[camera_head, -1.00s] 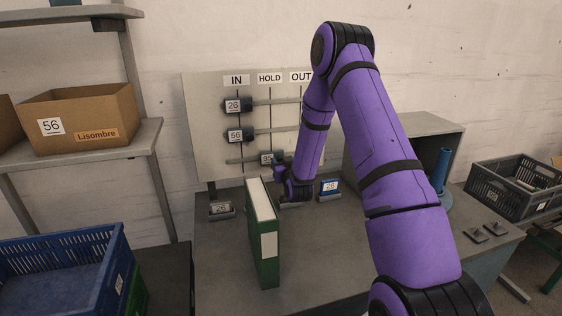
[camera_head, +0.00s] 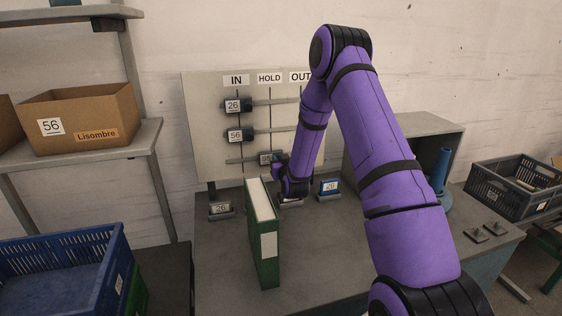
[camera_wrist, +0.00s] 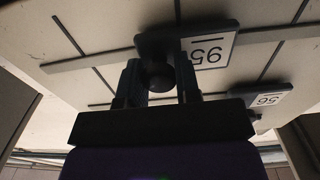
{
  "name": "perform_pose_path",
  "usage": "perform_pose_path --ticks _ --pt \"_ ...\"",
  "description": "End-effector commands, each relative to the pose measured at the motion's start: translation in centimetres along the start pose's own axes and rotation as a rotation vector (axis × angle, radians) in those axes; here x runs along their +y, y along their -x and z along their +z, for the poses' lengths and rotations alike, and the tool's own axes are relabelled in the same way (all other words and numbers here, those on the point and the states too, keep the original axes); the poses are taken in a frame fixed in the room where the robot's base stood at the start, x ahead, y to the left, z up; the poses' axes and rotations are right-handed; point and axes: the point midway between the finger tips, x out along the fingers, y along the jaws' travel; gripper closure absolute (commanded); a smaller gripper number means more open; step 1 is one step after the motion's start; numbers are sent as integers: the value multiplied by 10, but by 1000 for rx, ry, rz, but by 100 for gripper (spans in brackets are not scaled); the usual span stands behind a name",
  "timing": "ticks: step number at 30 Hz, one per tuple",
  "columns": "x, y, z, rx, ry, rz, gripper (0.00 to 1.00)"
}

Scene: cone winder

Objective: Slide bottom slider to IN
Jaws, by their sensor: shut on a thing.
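The board (camera_head: 205,160) has columns marked IN, HOLD and OUT and three horizontal rails. The bottom slider (camera_head: 265,158) is on the lowest rail, near the HOLD line and right of IN. In the wrist view its plate and label (camera_wrist: 207,52) appear upside down. My gripper (camera_head: 277,170) is at this slider. In the wrist view my gripper (camera_wrist: 158,82) has one finger on each side of the slider's round dark knob (camera_wrist: 157,74) and is shut on it. My wrist hides part of the lowest rail to the right.
The top slider (camera_head: 235,106) and middle slider (camera_head: 238,135) sit at IN. A green binder (camera_head: 265,245) stands on the table close in front of my gripper. Small label stands (camera_head: 221,209) and (camera_head: 329,187) are below the board.

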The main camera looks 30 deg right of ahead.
Motion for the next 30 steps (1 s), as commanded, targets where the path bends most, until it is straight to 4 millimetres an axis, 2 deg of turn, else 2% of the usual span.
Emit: perform_pose_path --ticks 6,15,16,19,30 --pt "-31 0 0 1 -1 -5 100" --pt "-35 0 0 1 -1 -2 100" --pt "-34 0 0 1 -1 -1 67" --pt "-34 0 0 1 -1 -1 44" --pt "-34 4 0 -1 0 -2 44"
